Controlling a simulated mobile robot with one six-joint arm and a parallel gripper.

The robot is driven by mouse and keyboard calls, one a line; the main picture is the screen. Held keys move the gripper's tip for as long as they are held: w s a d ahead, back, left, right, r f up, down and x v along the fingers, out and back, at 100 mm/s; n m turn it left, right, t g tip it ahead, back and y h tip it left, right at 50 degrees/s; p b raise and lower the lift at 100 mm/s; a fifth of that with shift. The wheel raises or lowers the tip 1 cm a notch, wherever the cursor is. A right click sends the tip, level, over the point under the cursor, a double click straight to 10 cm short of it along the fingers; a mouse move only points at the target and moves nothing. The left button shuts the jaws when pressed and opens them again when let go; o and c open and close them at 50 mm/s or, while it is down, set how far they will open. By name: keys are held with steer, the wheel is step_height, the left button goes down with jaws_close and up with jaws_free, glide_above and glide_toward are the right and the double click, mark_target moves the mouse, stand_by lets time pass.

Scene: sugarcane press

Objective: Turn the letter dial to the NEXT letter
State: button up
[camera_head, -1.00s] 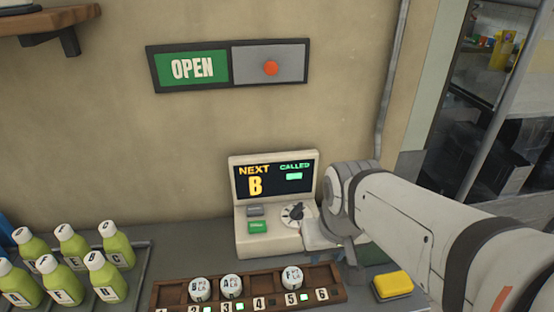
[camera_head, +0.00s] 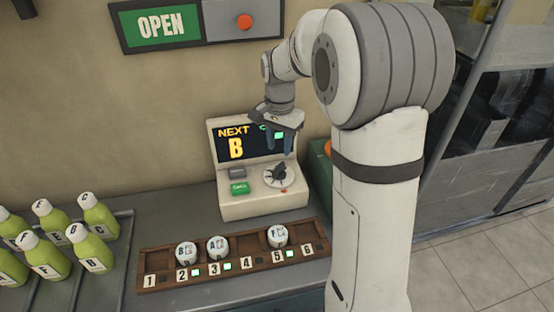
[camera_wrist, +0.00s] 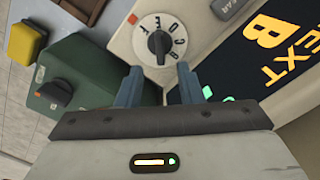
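The letter dial (camera_head: 279,175) is a black knob on a white lettered disc, low on the right of the cream console (camera_head: 250,207). It also shows near the top of the wrist view (camera_wrist: 158,42), with letters around it; which letter it points at I cannot tell. The console screen (camera_head: 236,148) reads NEXT in yellow with a large B; its CALLED part is partly hidden by my gripper. My gripper (camera_head: 279,139) hangs above the dial, in front of the screen. In the wrist view its two fingers (camera_wrist: 158,82) are apart and empty, with the dial beyond them, untouched.
A grey button (camera_head: 237,172) and a green button (camera_head: 240,188) sit left of the dial. A wooden numbered rack (camera_head: 160,267) with lettered caps stands in front. Green bottles (camera_head: 95,215) stand left. A green box (camera_wrist: 85,90) is right of the console.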

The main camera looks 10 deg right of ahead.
mark_target(279, 166)
step_height(279, 166, down, 8)
steer(key=shift+r, duration=0.2)
steer(key=shift+c, duration=0.4)
jaws_close()
